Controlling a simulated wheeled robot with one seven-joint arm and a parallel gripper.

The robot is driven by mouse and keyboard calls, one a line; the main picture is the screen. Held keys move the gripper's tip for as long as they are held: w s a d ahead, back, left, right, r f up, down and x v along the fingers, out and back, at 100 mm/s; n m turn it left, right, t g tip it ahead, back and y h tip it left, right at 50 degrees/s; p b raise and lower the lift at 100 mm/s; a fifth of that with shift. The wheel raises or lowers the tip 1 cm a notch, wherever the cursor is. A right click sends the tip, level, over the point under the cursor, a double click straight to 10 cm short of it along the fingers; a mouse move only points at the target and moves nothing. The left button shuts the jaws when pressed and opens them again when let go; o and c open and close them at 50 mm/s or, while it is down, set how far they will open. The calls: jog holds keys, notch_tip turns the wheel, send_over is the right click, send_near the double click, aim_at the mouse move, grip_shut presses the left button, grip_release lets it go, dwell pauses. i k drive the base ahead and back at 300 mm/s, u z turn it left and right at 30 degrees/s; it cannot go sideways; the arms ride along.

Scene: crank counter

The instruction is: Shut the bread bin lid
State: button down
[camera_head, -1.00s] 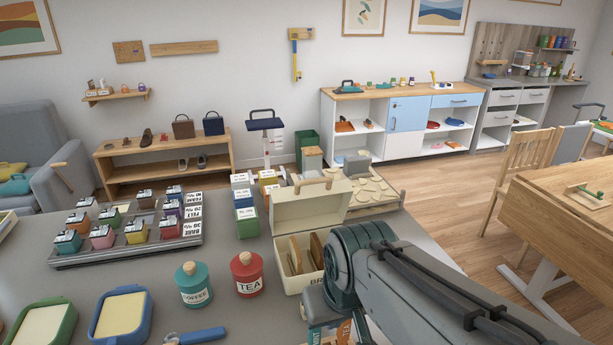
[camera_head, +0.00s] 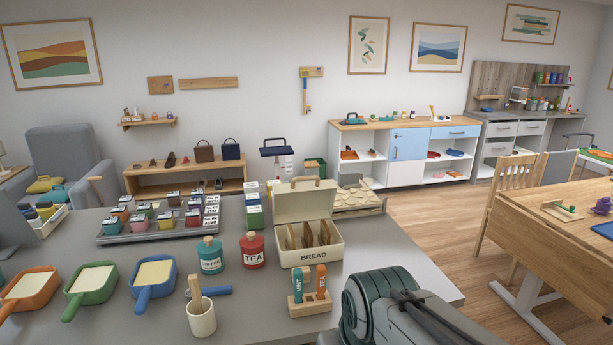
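The cream bread bin (camera_head: 310,257), marked BREAD, stands on the grey counter. Its lid (camera_head: 304,202) is open, tipped up at the back, with a wooden handle (camera_head: 306,183) on top. Slices of bread (camera_head: 308,235) stand inside the bin. My arm shows at the bottom right, in front of the bin and apart from it. My gripper is not in view.
A red TEA jar (camera_head: 252,251) and a teal COFFEE jar (camera_head: 211,256) stand left of the bin. A wooden holder (camera_head: 310,304) with MINT and TEA packs stands in front. A board of pale pieces (camera_head: 358,201) lies behind right. Bare counter (camera_head: 385,255) lies right of the bin.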

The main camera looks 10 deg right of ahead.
aim_at(308, 201)
jog(key=z, duration=0.85)
jog(key=i, duration=0.65)
jog(key=u, duration=0.85)
jog(key=i, duration=0.5)
